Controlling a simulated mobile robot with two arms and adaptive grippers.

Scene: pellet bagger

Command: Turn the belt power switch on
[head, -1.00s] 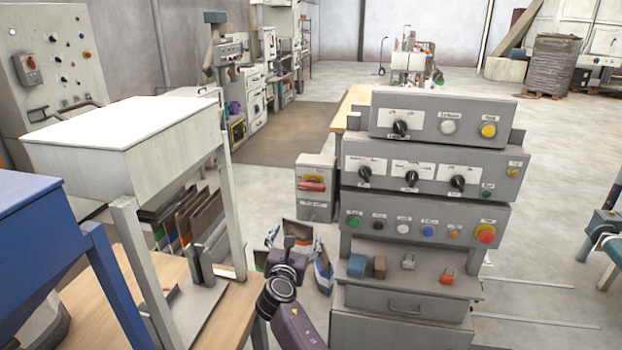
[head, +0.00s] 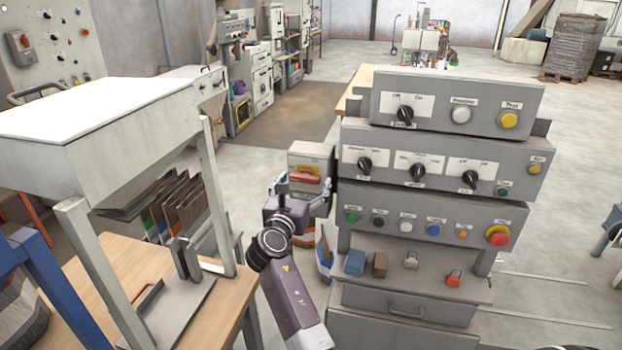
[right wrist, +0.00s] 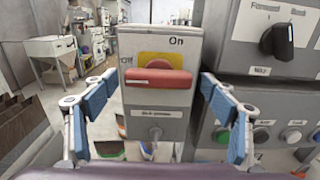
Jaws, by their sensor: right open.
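The belt power switch (head: 306,177) is a grey box with a red handle on a yellow plate, left of the control console in the head view. In the right wrist view its red handle (right wrist: 156,82) lies horizontal, with "On" printed above and "Off" to its left. A label below the handle is too blurred to read. My right gripper (head: 302,190) is open in front of the box. In the right wrist view its blue-padded fingers spread to either side of the box, apart from the handle. My left gripper is not in view.
The grey console (head: 430,222) with knobs and buttons stands close on the right of the switch. A white hopper on legs (head: 110,150) and a wooden table (head: 105,270) stand on the left. Open floor lies behind.

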